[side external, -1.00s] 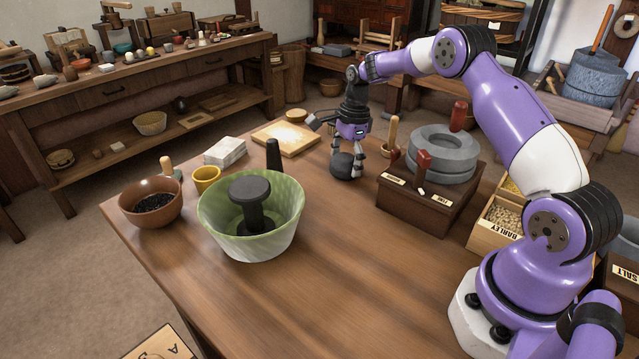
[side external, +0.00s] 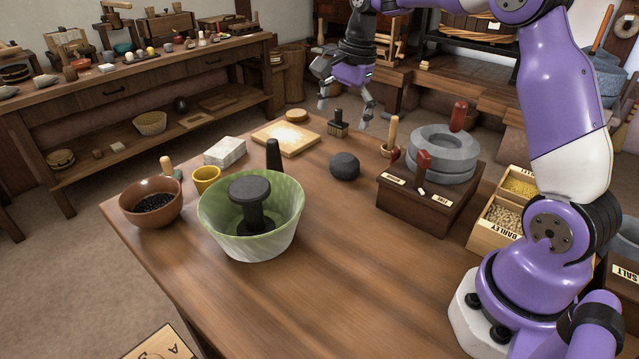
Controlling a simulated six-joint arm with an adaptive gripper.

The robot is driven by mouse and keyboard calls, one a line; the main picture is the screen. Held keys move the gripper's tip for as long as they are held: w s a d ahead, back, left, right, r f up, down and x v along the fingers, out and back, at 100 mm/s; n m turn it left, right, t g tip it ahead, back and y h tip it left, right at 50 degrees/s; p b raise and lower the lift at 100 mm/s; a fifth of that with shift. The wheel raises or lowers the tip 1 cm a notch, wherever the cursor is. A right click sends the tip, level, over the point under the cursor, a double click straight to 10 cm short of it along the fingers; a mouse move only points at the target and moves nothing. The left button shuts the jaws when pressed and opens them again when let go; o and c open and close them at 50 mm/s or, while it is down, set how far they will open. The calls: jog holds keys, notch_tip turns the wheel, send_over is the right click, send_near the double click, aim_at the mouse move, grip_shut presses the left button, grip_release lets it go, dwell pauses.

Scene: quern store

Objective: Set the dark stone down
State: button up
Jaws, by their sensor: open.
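The dark stone (side external: 345,166) is a round, dark grey lump resting on the wooden table (side external: 350,270), left of the quern's wooden base. Nothing holds it. My gripper (side external: 346,112) is above and behind the stone in the picture, clear of it. Its fingers are spread with nothing between them.
A dark-handled brush (side external: 338,124) stands behind the stone. The stone quern (side external: 444,152) sits on its base to the right. A green bowl (side external: 250,228) with a dark pestle-like piece stands at left, near a brown bowl (side external: 151,203). The table's front middle is clear.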

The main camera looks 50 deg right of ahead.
jog(key=s+a+r+n+t, duration=0.2)
jog(key=s+a+r+n, duration=0.3)
jog(key=s+a+n, duration=0.35)
jog(key=s+a+f+n+t, duration=0.2)
jog(key=s+n, duration=0.6)
jog(key=n, duration=0.1)
jog(key=shift+s+a+f+h, duration=0.15)
jog(key=shift+s+h, duration=0.25)
